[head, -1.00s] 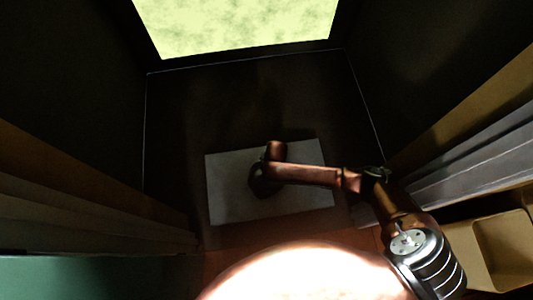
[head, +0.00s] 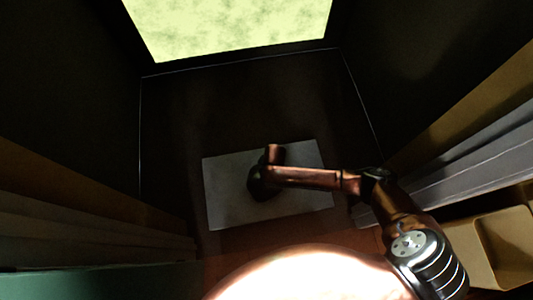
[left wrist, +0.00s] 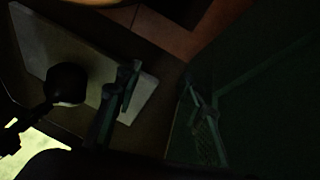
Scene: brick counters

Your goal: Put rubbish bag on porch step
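A pale rectangular slab (head: 222,205), perhaps the porch step, lies on the dark floor in the middle of the head view. It also shows at the left of the left wrist view (left wrist: 35,42). My right arm comes in from the right, and its dark end, my right gripper (head: 261,186), hangs over the slab. Its fingers are too dark to read. It also shows as a dark round shape in the left wrist view (left wrist: 67,84). My left gripper (left wrist: 165,100) shows only in the left wrist view, fingers apart with nothing visible between them. I cannot make out a rubbish bag.
A bright opening (head: 230,25) lies beyond the dark floor. Stepped ledges (head: 90,215) line the left, with a green surface (head: 100,285) nearer. Grey and tan ledges (head: 460,175) and a tan bin-like container (head: 495,245) stand at the right. Dark floor beyond the slab looks clear.

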